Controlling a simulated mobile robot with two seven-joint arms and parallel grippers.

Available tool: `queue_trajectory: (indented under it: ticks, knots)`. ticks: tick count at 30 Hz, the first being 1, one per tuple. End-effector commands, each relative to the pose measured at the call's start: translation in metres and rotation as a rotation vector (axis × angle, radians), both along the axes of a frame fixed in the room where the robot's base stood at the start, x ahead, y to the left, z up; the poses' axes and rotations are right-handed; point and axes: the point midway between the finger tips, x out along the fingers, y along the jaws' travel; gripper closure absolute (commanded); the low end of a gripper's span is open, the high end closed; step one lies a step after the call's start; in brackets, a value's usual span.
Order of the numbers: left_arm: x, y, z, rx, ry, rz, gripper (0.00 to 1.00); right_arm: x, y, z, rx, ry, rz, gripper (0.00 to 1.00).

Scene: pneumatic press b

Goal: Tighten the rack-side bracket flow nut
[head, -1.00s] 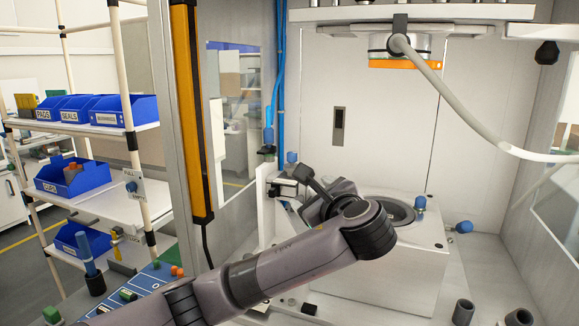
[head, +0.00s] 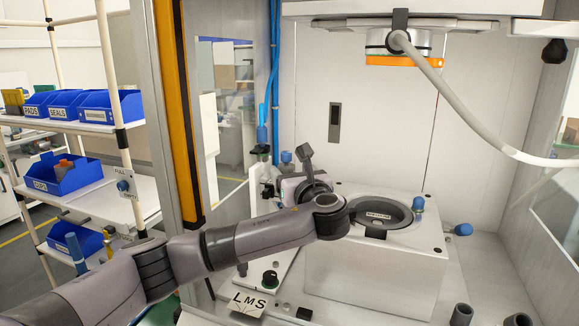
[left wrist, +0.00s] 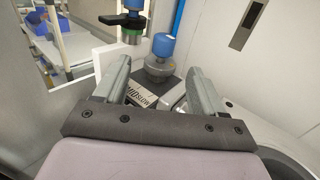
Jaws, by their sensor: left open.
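A blue-capped flow fitting (left wrist: 163,45) with a grey round nut (left wrist: 158,67) under it stands on the bracket at the rack side of the press, beside a plate marked SLOW (left wrist: 142,92). In the head view its blue cap (head: 286,157) shows just behind my left gripper (head: 290,183). My left gripper is open and empty. In the left wrist view its fingers (left wrist: 158,76) point toward the nut, one to each side of it in the picture. I cannot tell whether they touch it. My right gripper is not in view.
A black-handled valve (left wrist: 128,22) stands left of the fitting. The white press block (head: 375,265) with its round bore and blue fittings (head: 418,203) lies to the right. The orange-striped post (head: 180,110) and the rack with blue bins (head: 110,105) are at the left.

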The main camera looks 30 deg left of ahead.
Motion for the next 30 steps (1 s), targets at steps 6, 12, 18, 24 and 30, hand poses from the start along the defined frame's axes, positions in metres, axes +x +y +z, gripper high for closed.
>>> queue_trajectory:
  ticks: [6, 12, 18, 24, 30]
  knots:
    - [0.012, 0.015, 0.0, 0.001, -0.001, 0.001, 0.3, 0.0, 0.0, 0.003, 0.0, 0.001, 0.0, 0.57]
    - [0.014, 0.017, 0.0, 0.0, 0.0, 0.0, 0.3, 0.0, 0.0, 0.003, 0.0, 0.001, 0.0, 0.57]
    - [0.013, 0.016, 0.0, 0.0, 0.0, 0.0, 0.5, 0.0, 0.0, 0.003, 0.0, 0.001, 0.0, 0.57]
    - [0.013, 0.016, 0.0, 0.0, 0.0, 0.0, 0.87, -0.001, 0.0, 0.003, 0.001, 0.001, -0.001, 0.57]
    - [0.012, 0.019, -0.001, -0.002, 0.001, -0.064, 0.87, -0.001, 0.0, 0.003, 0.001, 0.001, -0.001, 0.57]
